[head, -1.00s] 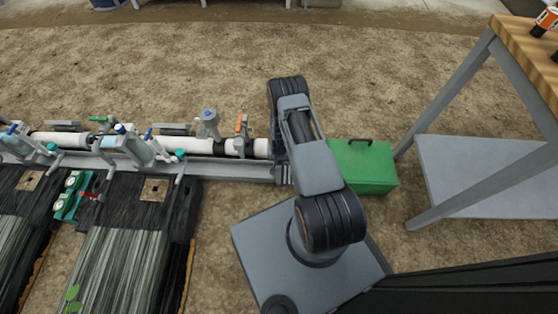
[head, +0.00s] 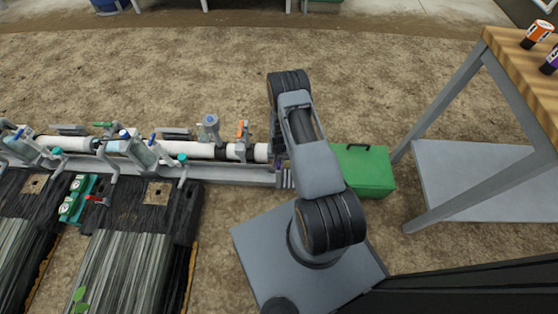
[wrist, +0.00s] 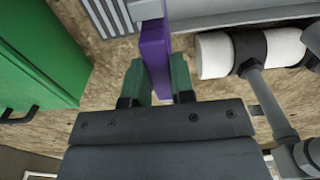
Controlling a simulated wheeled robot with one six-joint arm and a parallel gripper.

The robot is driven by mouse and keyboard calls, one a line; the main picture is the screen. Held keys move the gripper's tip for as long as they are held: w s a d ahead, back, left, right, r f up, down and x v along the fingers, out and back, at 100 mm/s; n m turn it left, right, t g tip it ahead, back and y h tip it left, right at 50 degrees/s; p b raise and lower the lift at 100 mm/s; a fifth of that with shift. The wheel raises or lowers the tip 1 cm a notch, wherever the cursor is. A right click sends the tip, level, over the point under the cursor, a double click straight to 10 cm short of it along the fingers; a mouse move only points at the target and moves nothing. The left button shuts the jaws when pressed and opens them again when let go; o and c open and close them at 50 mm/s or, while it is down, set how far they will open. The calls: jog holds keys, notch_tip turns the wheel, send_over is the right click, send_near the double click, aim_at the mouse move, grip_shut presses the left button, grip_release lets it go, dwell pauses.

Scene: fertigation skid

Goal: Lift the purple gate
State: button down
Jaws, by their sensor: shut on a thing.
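The purple gate (wrist: 154,45) is a narrow upright strip in the upper middle of the wrist view. My gripper (wrist: 158,80) has green fingertips, one on each side of the gate's end, and is shut on it. The gate's far end meets a pale grey part at the top of the picture. My arm hides most of the gripper there.
White pipe with fittings (head: 205,150) runs left along the grey rail. A green box (head: 364,172) with a dark handle stands close right of my arm. A wood-topped table (head: 510,55) holds bottles at the right. Bare ground lies behind the pipe.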

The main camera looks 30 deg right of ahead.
jog(key=c, duration=1)
grip_release()
jog(key=shift+f, duration=0.1)
jog(key=shift+o, duration=0.2)
notch_tip(320, 180, up, 14)
jog(key=p, duration=0.4)
jog(key=shift+p, duration=0.4)
jog(key=shift+f, duration=0.1)
